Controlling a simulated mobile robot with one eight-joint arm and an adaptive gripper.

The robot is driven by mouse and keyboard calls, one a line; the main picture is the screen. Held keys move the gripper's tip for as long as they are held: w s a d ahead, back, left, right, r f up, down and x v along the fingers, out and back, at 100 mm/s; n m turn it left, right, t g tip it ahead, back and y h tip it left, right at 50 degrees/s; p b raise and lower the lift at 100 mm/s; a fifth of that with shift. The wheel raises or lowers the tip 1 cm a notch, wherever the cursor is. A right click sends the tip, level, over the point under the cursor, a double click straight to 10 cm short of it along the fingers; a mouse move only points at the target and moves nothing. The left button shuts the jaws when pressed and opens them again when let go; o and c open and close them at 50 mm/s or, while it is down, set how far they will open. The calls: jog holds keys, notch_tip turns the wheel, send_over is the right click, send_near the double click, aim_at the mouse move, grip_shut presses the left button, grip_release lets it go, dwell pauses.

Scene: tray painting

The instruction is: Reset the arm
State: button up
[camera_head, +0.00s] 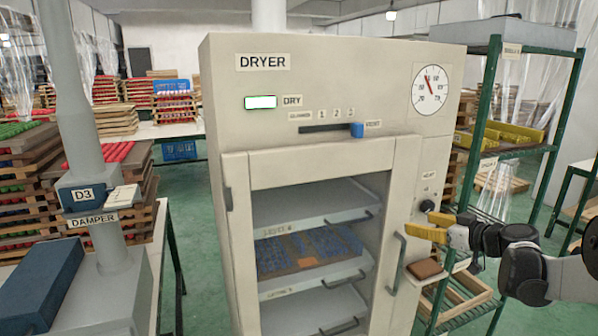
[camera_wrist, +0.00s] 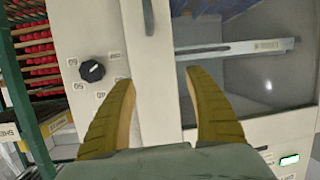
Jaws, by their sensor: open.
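My gripper (camera_head: 432,226) is at the right side of the dryer's front, close to the dark heat knob (camera_head: 427,206). In the wrist view its two yellow fingers (camera_wrist: 160,105) are spread apart with nothing between them. The knob also shows in the wrist view (camera_wrist: 92,71), to the left of the fingers and apart from them. The beige dryer (camera_head: 222,100) stands upright in the middle. Its front opening shows several shelves, and a middle one bears blue items (camera_head: 335,240). My arm reaches in from the right edge.
A door handle (camera_head: 396,265) and a brown pad (camera_head: 425,268) are just below my gripper. A green-framed rack (camera_head: 487,95) stands at right. A grey post with a damper box (camera_head: 80,195) and stacked wooden trays (camera_head: 125,160) are at left. Green floor shows between.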

jog(key=s+a+m+g+h, duration=0.2)
jog(key=s+a+g, duration=0.2)
jog(key=s+a, duration=1.05)
jog(key=s+f+m+g+h, duration=0.1)
jog(key=s+f+m+h, duration=0.1)
jog(key=s, duration=0.8)
jog(key=s+a+f+m+g+h, duration=0.1)
jog(key=s+f+m+h, duration=0.1)
jog(key=s, duration=0.9)
jog(key=shift+s+a+f, duration=0.2)
jog(key=shift+a+f, duration=0.1)
jog(key=shift+f, duration=0.55)
